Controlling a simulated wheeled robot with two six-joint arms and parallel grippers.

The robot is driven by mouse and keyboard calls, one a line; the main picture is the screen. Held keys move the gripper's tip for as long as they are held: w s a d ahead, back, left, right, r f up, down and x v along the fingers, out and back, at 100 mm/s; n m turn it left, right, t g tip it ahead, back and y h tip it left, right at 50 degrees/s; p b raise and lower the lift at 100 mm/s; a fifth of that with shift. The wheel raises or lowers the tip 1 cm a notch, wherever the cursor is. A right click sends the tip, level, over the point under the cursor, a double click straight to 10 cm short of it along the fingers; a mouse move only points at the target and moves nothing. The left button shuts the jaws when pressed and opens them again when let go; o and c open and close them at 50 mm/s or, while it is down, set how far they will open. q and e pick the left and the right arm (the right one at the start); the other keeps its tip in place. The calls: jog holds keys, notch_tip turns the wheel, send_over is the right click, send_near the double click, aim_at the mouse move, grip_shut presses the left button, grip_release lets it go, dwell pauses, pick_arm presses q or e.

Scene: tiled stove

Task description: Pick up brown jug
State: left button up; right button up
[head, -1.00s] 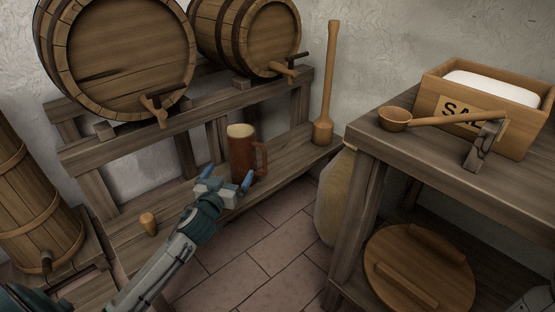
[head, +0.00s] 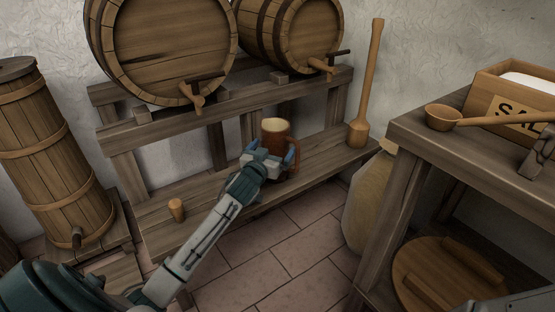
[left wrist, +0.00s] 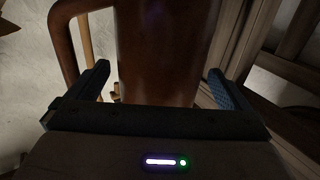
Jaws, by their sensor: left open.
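The brown jug (head: 276,132) stands upright on the lower plank of the barrel rack, its pale rim facing up and its handle on the right. My left gripper (head: 268,161) is in front of the jug, with its blue fingers apart on either side of the jug's lower body. In the left wrist view the jug's reddish-brown body (left wrist: 165,50) fills the middle between the two open fingers (left wrist: 160,88), and its handle curves off to the upper left. The jug's lower part is hidden behind the gripper in the head view. My right gripper is not seen.
Two barrels (head: 165,45) lie above on the rack (head: 220,112). A wooden masher (head: 358,130) stands right of the jug. A small wooden cup-like piece (head: 177,210) is on the plank at left. A table (head: 405,150) and sack (head: 368,205) stand at right.

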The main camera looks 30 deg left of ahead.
pick_arm(q)
jog(key=shift+w+a, duration=0.15)
jog(key=shift+w, duration=0.8)
jog(key=c, duration=1.3)
jog(key=shift+c, duration=0.5)
jog(key=shift+r, duration=0.2)
